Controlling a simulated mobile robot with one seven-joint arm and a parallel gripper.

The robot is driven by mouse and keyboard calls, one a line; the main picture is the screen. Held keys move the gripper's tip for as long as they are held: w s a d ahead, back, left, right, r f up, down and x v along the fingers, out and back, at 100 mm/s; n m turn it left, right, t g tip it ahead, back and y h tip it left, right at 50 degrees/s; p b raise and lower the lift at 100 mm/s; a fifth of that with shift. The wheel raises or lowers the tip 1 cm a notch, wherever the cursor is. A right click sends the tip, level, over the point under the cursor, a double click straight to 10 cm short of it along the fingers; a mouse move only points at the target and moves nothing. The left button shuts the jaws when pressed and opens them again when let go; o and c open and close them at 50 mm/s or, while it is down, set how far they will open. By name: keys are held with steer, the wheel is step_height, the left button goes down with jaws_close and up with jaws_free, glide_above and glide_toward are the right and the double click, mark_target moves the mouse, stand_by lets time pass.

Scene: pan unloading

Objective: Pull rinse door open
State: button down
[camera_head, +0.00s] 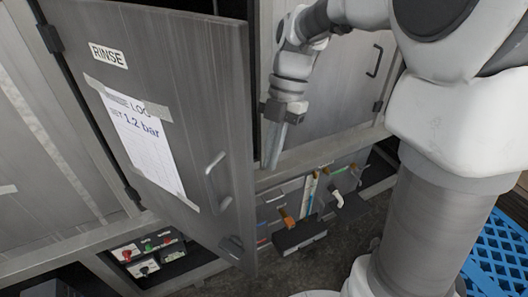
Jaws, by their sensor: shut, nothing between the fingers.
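The rinse door (165,55) is a grey metal panel on the left, with a "RINSE" label (108,55) and a taped paper sheet (147,142). Its hinges are on its left side. It stands partly open, with its free right edge swung out towards me and a dark gap behind it. The door handle (217,181) is a light bar near the lower right of its face. My gripper (273,150) points down just right of the free edge, by the cabinet opening. It is shut and empty, away from the handle. I cannot tell whether it touches the door's inner side.
A second grey door (335,85) with a dark handle (374,60) is closed at the right. Below are valves with orange and white levers (287,217) and a control box with knobs (148,250). A blue crate (495,262) stands at lower right.

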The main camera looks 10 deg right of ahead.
mark_target(253, 203)
steer(key=s+a+f, duration=0.1)
steer(key=f, duration=0.1)
steer(key=s+a+f, duration=0.2)
steer(key=f, duration=0.1)
steer(key=s+a+f, duration=0.1)
steer(key=s+f, duration=0.1)
steer(key=shift+s+a+f, duration=0.1)
steer(key=shift+a+f, duration=0.05)
steer(key=shift+a, duration=0.2)
steer(key=shift+s, duration=0.1)
